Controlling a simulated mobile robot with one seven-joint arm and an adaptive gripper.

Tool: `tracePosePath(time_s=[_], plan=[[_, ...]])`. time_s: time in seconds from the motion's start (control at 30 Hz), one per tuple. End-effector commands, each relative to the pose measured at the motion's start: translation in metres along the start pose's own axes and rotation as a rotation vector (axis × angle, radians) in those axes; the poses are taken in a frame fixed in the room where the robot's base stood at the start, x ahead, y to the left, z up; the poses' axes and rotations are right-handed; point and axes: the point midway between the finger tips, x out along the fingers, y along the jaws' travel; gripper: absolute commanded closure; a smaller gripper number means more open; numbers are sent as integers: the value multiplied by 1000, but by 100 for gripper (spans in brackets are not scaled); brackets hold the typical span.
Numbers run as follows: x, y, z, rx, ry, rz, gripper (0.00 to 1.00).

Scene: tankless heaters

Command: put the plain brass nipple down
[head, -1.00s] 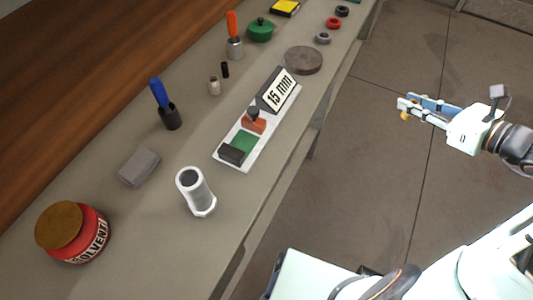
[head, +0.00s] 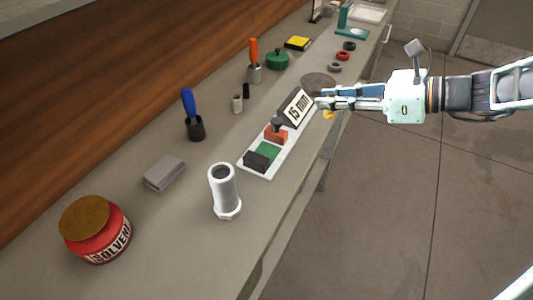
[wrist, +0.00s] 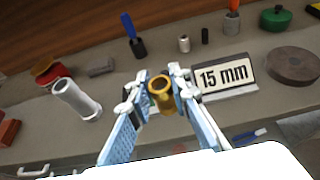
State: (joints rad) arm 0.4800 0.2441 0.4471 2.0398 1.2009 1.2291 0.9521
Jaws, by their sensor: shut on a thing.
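My gripper (head: 321,104) is shut on the plain brass nipple, a small gold tube with a flared, open top. In the wrist view the nipple (wrist: 161,93) sits upright between the fingertips, its hollow end facing the camera. In the head view only a bit of the nipple (head: 328,115) shows below the fingers. The gripper is near the front edge of the bench, by the right side of the "15 mm" sign (head: 296,106). The sign stands at the far end of a white tray (head: 250,168). I cannot tell the nipple's height above the bench.
The tray bears an orange block (head: 275,136), a green patch and a dark block (head: 262,158). A white pipe fitting (head: 224,192), a grey block (head: 164,174), a solvent can (head: 97,232) and a round grey disc (head: 318,82) stand around. Bare bench lies left of the tray.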

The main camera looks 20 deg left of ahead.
Motion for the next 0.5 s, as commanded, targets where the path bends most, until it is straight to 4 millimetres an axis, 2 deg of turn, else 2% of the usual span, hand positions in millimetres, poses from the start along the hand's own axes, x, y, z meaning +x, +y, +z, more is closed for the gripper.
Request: tracePosePath(time_s=[0.37,0.5], plan=[[89,36,-6,-2,0,10,100],[119,44,-24,2,1,8,100]])
